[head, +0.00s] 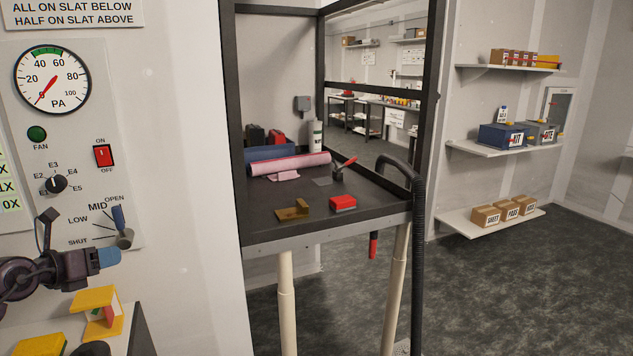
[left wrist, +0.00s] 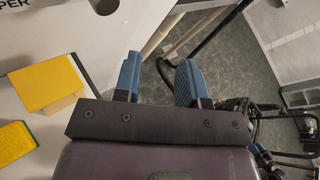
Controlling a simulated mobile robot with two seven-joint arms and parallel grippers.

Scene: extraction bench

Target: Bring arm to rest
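My left arm comes in from the left edge in the head view, in front of the wall panel. Its gripper (head: 110,257) points right, with blue fingertips, just below the damper lever and above a yellow-topped block. In the left wrist view the two blue fingers of the left gripper (left wrist: 160,78) stand apart with nothing between them, so it is open and empty. Grey floor and pale legs show beyond the fingers.
The yellow-topped block (head: 95,298) and a yellow piece (head: 40,345) lie on a white surface at lower left. The control panel has a gauge (head: 52,80), knob (head: 57,184) and lever (head: 122,232). The framed bench (head: 260,227) stands to the right; open floor (head: 520,300) lies beyond.

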